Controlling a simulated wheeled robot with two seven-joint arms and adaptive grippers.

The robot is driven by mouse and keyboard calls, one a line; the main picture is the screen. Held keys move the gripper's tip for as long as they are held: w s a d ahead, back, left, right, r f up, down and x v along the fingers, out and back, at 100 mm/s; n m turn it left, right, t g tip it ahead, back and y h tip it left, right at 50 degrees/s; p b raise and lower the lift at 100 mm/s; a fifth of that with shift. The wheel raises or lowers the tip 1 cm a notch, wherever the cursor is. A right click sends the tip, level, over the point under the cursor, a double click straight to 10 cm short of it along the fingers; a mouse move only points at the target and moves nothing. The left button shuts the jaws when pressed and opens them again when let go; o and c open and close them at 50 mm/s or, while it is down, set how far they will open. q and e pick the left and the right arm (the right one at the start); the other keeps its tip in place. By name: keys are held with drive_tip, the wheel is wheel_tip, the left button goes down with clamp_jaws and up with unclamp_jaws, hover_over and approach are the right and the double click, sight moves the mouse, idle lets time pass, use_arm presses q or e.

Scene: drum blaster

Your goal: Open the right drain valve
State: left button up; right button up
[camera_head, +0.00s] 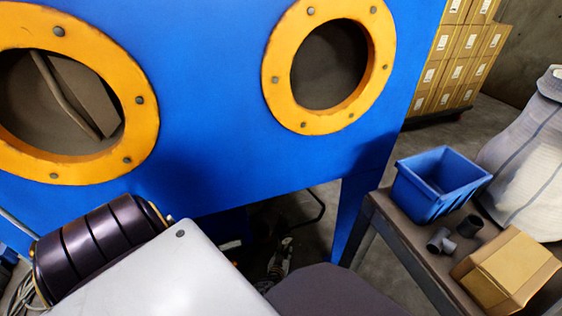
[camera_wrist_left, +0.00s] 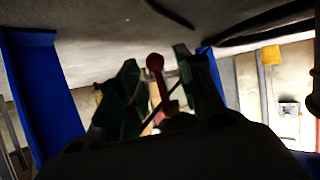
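A red valve handle (camera_wrist_left: 156,68) with a rounded end shows in the left wrist view. My left gripper (camera_wrist_left: 160,72) is under the blue cabinet, its two dark greenish fingers spread on either side of the handle. Gaps show between the handle and both fingers, so the gripper looks open. In the head view my left gripper (camera_head: 283,250) shows small and dark below the cabinet's lower edge, partly covered by my own arm. The valve handle cannot be made out there. My right gripper is in neither view.
The blue cabinet (camera_head: 215,110) with two yellow-ringed ports fills the upper head view. A cabinet leg (camera_head: 350,215) stands right of my left gripper. A side table (camera_head: 395,232) holds a blue bin (camera_head: 436,190) and a cardboard box (camera_head: 507,270). Shelved boxes stand behind.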

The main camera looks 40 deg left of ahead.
use_arm(q)
drive_tip(key=v, duration=0.7)
idle(0.6)
drive_tip(key=shift+s, duration=0.1)
idle(0.4)
